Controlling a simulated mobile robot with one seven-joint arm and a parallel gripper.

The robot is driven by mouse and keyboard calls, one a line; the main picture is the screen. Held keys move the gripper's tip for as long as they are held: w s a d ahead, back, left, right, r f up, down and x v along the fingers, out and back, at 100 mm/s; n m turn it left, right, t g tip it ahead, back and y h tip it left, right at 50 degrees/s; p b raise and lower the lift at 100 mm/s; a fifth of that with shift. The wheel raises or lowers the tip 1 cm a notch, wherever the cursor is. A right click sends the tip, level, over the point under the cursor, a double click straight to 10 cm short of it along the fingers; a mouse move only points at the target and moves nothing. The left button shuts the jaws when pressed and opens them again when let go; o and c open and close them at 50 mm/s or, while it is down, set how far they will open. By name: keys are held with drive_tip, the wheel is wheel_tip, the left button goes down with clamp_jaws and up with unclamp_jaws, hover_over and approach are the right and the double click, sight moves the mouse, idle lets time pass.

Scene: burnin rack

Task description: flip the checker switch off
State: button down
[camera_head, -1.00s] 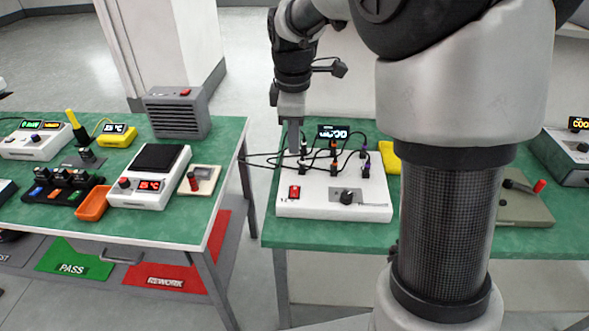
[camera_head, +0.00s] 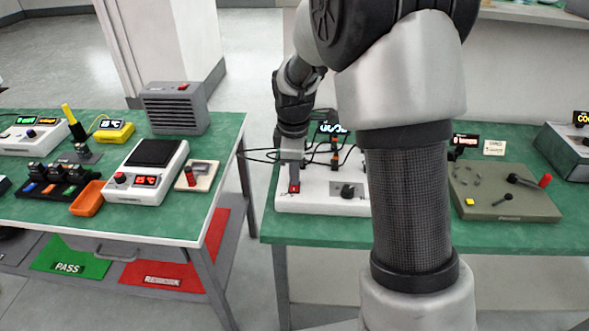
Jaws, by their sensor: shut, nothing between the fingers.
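The checker is a white box (camera_head: 318,203) on the right green bench, with a black knob (camera_head: 348,191) on its front, cables on top and a lit display (camera_head: 331,128) behind. Its red switch (camera_head: 294,188) is at the front left and partly covered by my fingers. My gripper (camera_head: 294,179) is shut and empty, pointing down at the switch. I cannot tell whether it touches the switch, or which way the switch is tipped. My arm hides the right side of the checker.
Thin dark cables (camera_head: 258,155) stick out left of the checker. A grey-green panel (camera_head: 505,191) with levers and a grey box (camera_head: 565,150) stand to the right. The left bench carries a grey heater-like box (camera_head: 175,108) and a white scale-like unit (camera_head: 146,172). A gap separates the benches.

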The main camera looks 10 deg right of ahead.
drive_tip(key=shift+w+f, duration=0.1)
drive_tip(key=shift+f, duration=0.25)
drive_tip(key=shift+s, duration=0.2)
drive_tip(key=shift+s+a, duration=0.2)
drive_tip(key=shift+s, duration=0.55)
